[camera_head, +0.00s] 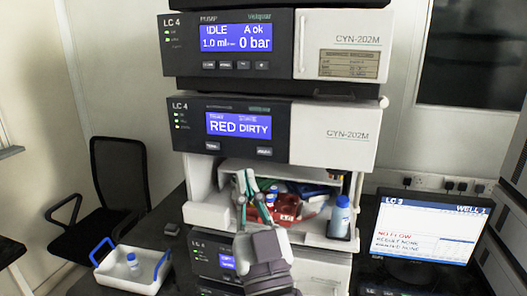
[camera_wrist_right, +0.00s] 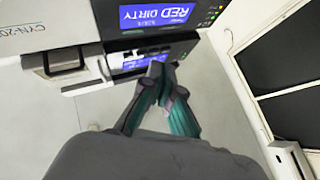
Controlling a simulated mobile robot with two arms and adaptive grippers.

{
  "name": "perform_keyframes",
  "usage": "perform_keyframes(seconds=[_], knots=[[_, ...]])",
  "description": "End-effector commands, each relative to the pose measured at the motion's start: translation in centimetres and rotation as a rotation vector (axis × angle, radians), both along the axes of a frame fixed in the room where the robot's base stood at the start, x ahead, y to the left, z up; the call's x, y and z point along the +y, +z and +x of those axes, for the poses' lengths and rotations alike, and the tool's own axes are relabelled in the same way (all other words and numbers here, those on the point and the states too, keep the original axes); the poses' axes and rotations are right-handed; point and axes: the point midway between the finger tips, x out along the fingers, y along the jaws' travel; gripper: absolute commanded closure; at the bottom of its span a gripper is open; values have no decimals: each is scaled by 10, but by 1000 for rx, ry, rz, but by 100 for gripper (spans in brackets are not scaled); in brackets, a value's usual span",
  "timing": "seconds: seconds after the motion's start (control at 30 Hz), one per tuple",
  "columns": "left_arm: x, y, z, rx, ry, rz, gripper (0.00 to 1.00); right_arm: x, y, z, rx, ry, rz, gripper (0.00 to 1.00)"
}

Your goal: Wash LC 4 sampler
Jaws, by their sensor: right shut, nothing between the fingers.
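The LC 4 sampler (camera_head: 335,130) is the module in the middle of the stack, and its blue screen (camera_head: 239,126) reads "RED DIRTY". Two small buttons, left (camera_head: 212,146) and right (camera_head: 264,151), sit below the screen. My right gripper (camera_head: 246,180) is shut and empty, below the buttons and in front of the open bay. The screen also shows, tilted, at the top of the right wrist view (camera_wrist_right: 155,15); there my right fingertips (camera_wrist_right: 158,72) overlap a lower panel, and contact cannot be told. My left gripper is not in view.
The bay holds a red tray (camera_head: 289,209) and a blue-capped bottle (camera_head: 340,217). The pump module (camera_head: 343,45) above reads "IDLE". A monitor (camera_head: 425,232) labelled LC 3 stands right.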

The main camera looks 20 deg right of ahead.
Motion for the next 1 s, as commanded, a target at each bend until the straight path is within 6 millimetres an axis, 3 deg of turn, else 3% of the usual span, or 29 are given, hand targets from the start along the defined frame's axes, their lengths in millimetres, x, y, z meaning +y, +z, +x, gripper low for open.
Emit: perform_keyframes(seconds=[0.27, 0.7, 1.0], knots=[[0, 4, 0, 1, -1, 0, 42, -8, 1, 13, 0, -2, -5, 100], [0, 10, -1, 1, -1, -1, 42, -41, 0, 62, 0, -2, -2, 100], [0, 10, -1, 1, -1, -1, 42, -49, 0, 73, 1, 0, -1, 100]])
